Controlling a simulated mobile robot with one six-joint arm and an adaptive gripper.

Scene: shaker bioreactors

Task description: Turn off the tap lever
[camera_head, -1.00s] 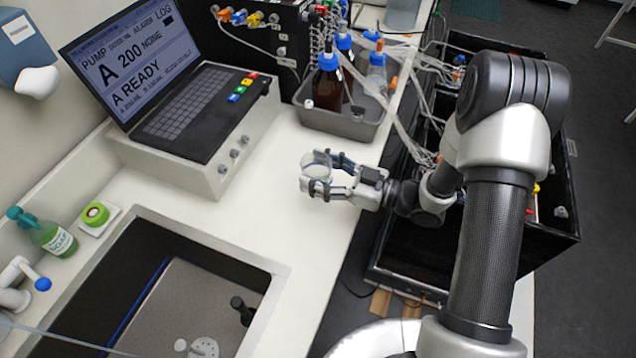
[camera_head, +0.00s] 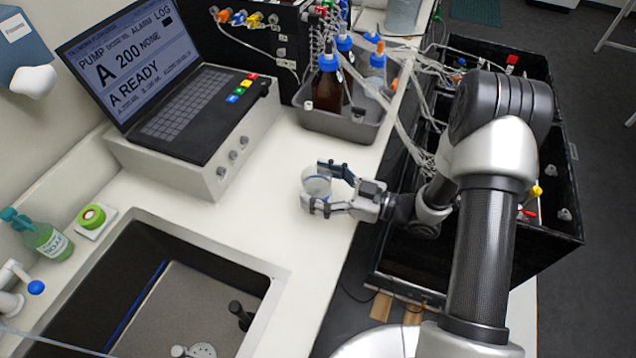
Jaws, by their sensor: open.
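The tap (camera_head: 12,278) is at the left edge, beside the sink. It is pale, with a blue-tipped lever (camera_head: 36,287), and part of it is cut off by the picture edge. My gripper (camera_head: 322,187) is over the white counter, well to the right of the tap and beyond the sink. Its fingers are open on either side of a small clear beaker (camera_head: 316,181). The beaker looks upright on the counter; whether a finger touches it I cannot tell.
The sink (camera_head: 262,268) lies between my gripper and the tap. A green soap bottle (camera_head: 48,240) and a green round item (camera_head: 91,217) stand behind it. A pump console (camera_head: 195,125) and a grey tray with bottles (camera_head: 350,128) are farther back. Counter around the beaker is clear.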

